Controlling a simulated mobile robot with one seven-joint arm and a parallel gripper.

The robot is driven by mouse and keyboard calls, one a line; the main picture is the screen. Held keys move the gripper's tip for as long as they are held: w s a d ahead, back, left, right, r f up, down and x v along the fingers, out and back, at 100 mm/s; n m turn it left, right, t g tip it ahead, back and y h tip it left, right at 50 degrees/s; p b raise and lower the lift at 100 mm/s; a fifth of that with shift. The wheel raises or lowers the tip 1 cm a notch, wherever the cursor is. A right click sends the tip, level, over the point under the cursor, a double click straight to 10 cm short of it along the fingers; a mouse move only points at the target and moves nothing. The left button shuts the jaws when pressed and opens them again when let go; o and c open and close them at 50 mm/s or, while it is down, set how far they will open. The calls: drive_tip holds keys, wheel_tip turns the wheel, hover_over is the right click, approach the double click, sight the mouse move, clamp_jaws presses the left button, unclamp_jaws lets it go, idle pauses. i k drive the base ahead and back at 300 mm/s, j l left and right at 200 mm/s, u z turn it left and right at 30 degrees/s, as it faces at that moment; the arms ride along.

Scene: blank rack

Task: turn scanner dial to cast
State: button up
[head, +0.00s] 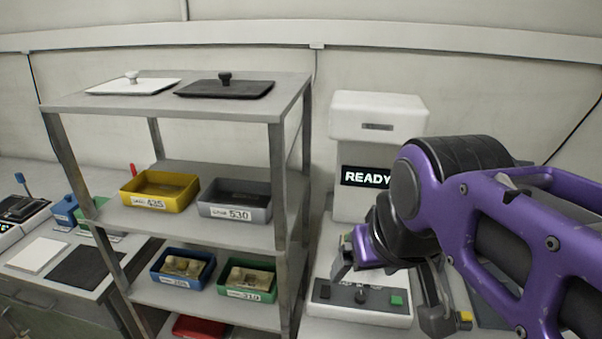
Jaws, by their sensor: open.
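The scanner (378,112) is a white machine on the right-hand counter, with a black display (363,177) reading READY, partly covered by my arm. Its low front panel (335,308) carries a small dark dial (361,296) and a green button (396,300). The dial's pointing direction and its labels are too small to read. My gripper (390,293) is open and hangs over the panel from the right. One finger is up and left of the dial, the other is right of the green button. I cannot tell how high they are above the panel.
A grey metal rack (180,104) stands left of the scanner. It holds a white lid (134,86), a black lid (224,88), and yellow (160,190), grey (235,203), blue (182,272) and green (247,281) bins. A left counter holds small items.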

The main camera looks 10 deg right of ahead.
sight(360, 296)
drive_tip(key=l+z, duration=0.2)
drive_tip(key=k+j+z, duration=0.1)
drive_tip(key=j+z, duration=0.35)
drive_tip(key=k+l+u, duration=0.1)
drive_tip(key=l+u, duration=0.15)
drive_tip(key=k+l+u, duration=0.2)
drive_tip(key=l+u, duration=0.2)
drive_tip(key=u, duration=0.4)
drive_tip(key=i+l+u, duration=0.2)
drive_tip(key=l+u, duration=0.2)
drive_tip(key=k+j+z, duration=0.3)
drive_tip(key=i+j, duration=0.1)
drive_tip(key=j, duration=0.05)
